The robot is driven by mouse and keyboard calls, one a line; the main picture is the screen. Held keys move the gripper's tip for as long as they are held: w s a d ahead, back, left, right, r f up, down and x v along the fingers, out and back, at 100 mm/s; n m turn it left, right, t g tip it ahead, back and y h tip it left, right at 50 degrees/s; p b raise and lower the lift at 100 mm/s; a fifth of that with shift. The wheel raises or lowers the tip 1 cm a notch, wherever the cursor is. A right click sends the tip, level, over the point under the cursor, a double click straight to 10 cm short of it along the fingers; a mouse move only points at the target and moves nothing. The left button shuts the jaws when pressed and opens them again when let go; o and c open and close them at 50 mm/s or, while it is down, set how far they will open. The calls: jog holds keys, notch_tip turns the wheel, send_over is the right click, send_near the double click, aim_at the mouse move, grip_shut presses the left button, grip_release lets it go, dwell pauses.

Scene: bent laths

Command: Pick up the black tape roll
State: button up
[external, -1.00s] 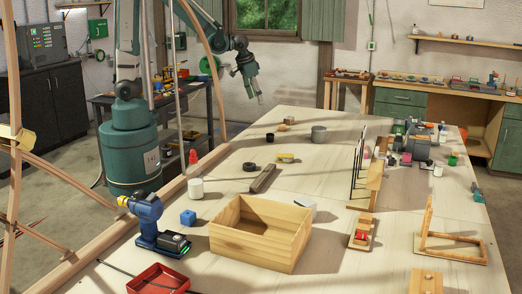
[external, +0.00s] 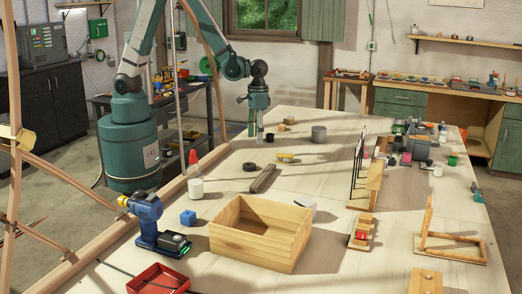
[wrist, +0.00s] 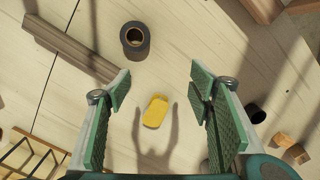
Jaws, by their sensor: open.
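The black tape roll (external: 249,167) lies on the workbench near its left edge, beside the end of a dark wooden bar. In the wrist view the roll (wrist: 136,51) is at the top, with its round hole facing me, beyond my fingertips and a little left of centre. My gripper (external: 256,132) points down above the bench, behind the roll in the external view. In the wrist view my gripper (wrist: 158,80) has its green-padded fingers spread wide with nothing held. The roll is clear of both fingers.
A yellow object (wrist: 155,111) lies on the bench below my open fingers. The wooden bar (wrist: 70,48) is left of the roll. A small dark cylinder (wrist: 256,113) and wooden blocks (wrist: 285,143) are at the right. An open wooden box (external: 250,244) stands nearer the external camera.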

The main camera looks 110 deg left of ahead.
jog(key=g, duration=0.1)
send_near(249, 164)
jog(key=shift+w+f+h+p, duration=0.1)
jog(key=shift+f+h+p, duration=0.25)
jog(key=shift+f+h, duration=0.05)
jog(key=shift+f, duration=0.15)
jog(key=shift+f, duration=1.15)
jog(key=shift+f, duration=0.1)
jog(key=shift+s+d+f+p, duration=0.1)
jog(key=shift+s+f+p, duration=0.1)
jog(key=shift+f, duration=0.65)
jog(key=shift+s+f+p, duration=0.1)
jog(key=shift+f+p, duration=0.15)
jog(key=shift+f, duration=0.6)
jog(key=shift+s+d+f+p, duration=0.1)
jog(key=shift+f+p, duration=0.1)
jog(key=shift+f, duration=0.6)
jog(key=c, duration=1)
